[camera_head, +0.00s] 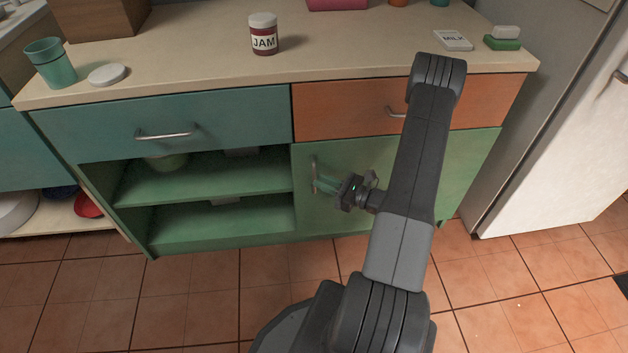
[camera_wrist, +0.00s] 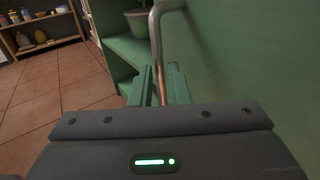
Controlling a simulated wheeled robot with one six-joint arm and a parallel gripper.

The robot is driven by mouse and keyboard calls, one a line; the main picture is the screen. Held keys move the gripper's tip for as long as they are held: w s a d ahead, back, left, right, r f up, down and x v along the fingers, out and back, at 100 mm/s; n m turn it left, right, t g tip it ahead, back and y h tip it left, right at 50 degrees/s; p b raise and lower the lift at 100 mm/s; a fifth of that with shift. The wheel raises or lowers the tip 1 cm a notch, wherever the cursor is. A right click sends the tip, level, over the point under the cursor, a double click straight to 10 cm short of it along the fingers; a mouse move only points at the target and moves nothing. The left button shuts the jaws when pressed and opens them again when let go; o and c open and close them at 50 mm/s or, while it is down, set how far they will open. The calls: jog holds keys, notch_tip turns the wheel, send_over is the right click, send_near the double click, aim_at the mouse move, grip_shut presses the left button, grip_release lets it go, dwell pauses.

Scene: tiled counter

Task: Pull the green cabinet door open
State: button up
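The green cabinet door (camera_head: 462,165) is on the right of the cabinet, below the orange drawer. It looks closed, flush with the cabinet front. Its upright metal handle (camera_head: 314,172) is near the door's left edge and also shows in the wrist view (camera_wrist: 157,40). My gripper (camera_head: 322,184) is at the handle. In the wrist view its two green fingers (camera_wrist: 161,85) stand on either side of the bar with little or no gap, and appear shut on it. My arm covers part of the door in the head view.
Open green shelves (camera_head: 205,185) are left of the door. A teal drawer (camera_head: 240,115) and an orange drawer (camera_head: 345,108) are above. A white fridge (camera_head: 545,140) stands at right. The tiled floor in front is clear.

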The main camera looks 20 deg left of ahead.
aim_at(314, 191)
jog(key=shift+a, duration=1.75)
grip_shut()
jog(key=shift+s+d, duration=0.1)
